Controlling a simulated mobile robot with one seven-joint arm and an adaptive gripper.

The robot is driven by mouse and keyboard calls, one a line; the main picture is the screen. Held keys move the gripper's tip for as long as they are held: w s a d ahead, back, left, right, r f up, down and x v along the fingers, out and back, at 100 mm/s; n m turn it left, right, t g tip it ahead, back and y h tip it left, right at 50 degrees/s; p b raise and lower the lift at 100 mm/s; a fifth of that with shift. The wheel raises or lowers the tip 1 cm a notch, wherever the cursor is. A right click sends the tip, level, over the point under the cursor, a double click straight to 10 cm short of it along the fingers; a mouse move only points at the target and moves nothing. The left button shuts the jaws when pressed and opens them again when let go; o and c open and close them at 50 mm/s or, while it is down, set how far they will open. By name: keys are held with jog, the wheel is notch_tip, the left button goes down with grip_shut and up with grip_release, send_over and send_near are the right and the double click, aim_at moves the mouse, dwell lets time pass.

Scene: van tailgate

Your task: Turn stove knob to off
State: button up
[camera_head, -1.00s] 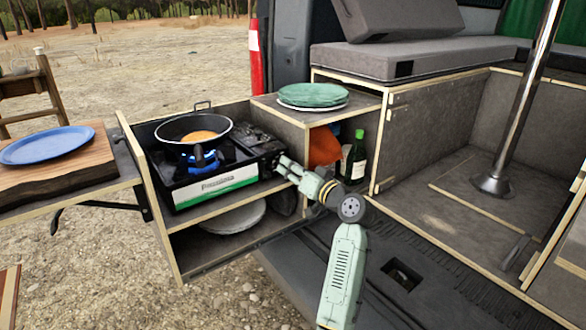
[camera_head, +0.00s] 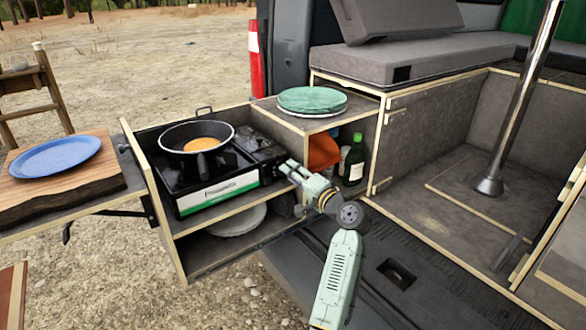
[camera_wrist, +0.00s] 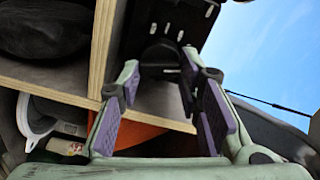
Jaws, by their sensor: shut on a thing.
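The black camping stove (camera_head: 219,190) with a white and green front panel sits in the slide-out wooden drawer. A black pan (camera_head: 174,148) with an orange-yellow food in it rests on its burner. No blue flame shows under the pan. My gripper (camera_head: 285,168) is at the stove's right front end. In the wrist view, my gripper's purple-padded fingers (camera_wrist: 160,70) close around the dark round knob (camera_wrist: 160,52) on the stove. The knob is hidden in the head view, and its marking cannot be read.
Green plates (camera_head: 312,100) sit on the cabinet top right of the stove. A green bottle (camera_head: 355,160) and an orange item (camera_head: 322,148) stand in the compartment below. A blue plate (camera_head: 55,157) lies on a wooden board at left. The drawer's wooden edges surround the stove.

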jog(key=shift+m+p, duration=1.15)
jog(key=shift+m, duration=0.55)
jog(key=shift+f+m, duration=0.1)
jog(key=shift+m, duration=0.2)
jog(key=o, duration=1.1)
jog(key=shift+o, duration=0.2)
jog(key=shift+s+d, duration=0.1)
jog(key=v, duration=1.1)
jog(key=shift+s+d, duration=0.25)
jog(key=shift+s, duration=0.05)
